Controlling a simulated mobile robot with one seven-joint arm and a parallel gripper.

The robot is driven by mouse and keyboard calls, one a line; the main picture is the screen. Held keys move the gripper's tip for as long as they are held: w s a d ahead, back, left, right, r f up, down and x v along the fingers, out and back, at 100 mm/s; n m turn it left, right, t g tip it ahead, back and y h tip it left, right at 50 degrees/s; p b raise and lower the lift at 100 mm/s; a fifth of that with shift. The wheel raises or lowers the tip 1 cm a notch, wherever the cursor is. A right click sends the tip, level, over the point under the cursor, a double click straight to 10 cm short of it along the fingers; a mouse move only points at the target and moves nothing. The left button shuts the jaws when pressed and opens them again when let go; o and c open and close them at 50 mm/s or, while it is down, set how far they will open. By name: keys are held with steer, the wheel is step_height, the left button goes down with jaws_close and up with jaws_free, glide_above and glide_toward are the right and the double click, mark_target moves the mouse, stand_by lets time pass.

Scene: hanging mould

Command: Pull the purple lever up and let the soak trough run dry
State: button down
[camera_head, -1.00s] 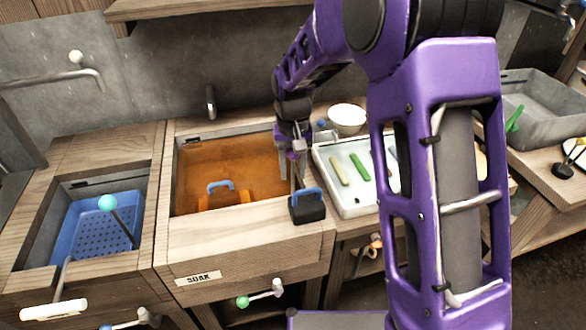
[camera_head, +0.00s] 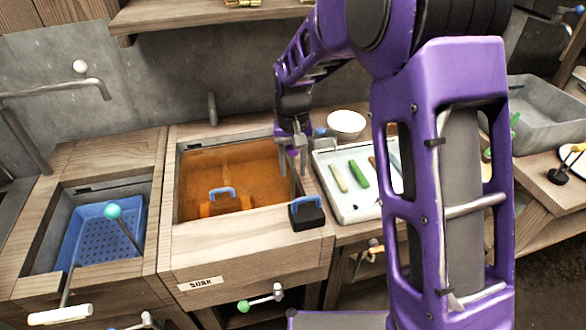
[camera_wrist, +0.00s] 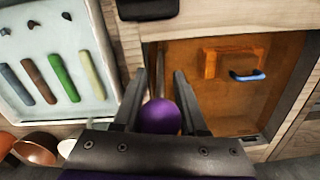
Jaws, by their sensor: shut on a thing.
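The soak trough (camera_head: 196,267) is a wooden basin marked SOAK, with orange-brown liquid (camera_head: 245,170) in it. A piece with a blue handle (camera_head: 222,190) sits in the liquid. My gripper (camera_head: 292,145) is over the trough's right side, above a thin upright rod (camera_head: 293,180). In the wrist view, the round purple lever knob (camera_wrist: 161,117) is between the fingers, and my gripper is shut on it. The fingers hide part of the knob and rod. The liquid also shows in the wrist view (camera_wrist: 190,60); the trough floor is not clearly visible.
A black block with a blue handle (camera_head: 307,214) stands on the trough's front right rim. A white tray (camera_head: 363,212) with coloured bars and a white bowl (camera_head: 346,122) are to the right. A blue perforated basket (camera_head: 90,232) is in the left basin. A green-knobbed handle (camera_head: 245,306) is below.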

steer(key=shift+w+r, duration=0.15)
steer(key=shift+r, duration=0.4)
steer(key=c, duration=0.7)
jaws_free()
steer(key=shift+r, duration=0.1)
steer(key=shift+c, duration=0.2)
steer(key=shift+o, duration=1.3)
step_height(320, 180, up, 17)
steer(key=p, duration=0.2)
steer(key=shift+p, duration=0.3)
steer(key=shift+r, duration=0.1)
